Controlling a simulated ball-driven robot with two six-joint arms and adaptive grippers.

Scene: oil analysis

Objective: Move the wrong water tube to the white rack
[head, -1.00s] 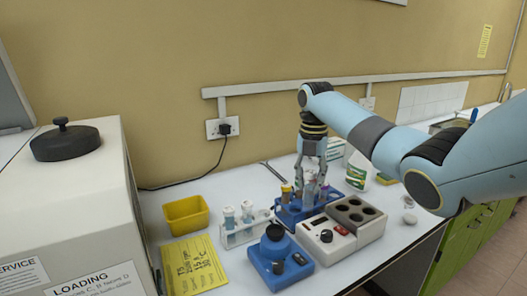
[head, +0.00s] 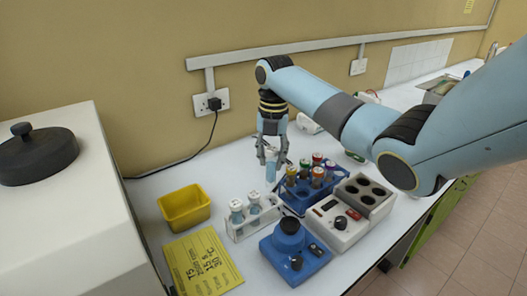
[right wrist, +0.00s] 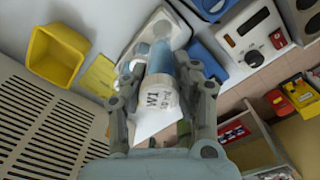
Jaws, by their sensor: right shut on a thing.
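My right gripper (head: 271,158) is shut on a water tube (head: 271,171), holding it roughly upright in the air between the two racks. In the right wrist view the tube (right wrist: 160,72) sits between the fingers, with pale blue liquid and a white label with dark writing. The white rack (head: 240,234) stands below and left of the held tube, with two pale blue, light-capped tubes (head: 236,209) in it. The blue rack (head: 296,203) to the right holds several tubes (head: 317,172) with coloured caps. My left gripper is not in view.
A yellow bin (head: 185,208) and a yellow note (head: 203,262) lie left of the white rack. A blue device (head: 293,258) stands in front, and a white block heater (head: 338,222) stands to the right. A large pale machine (head: 60,220) fills the left side.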

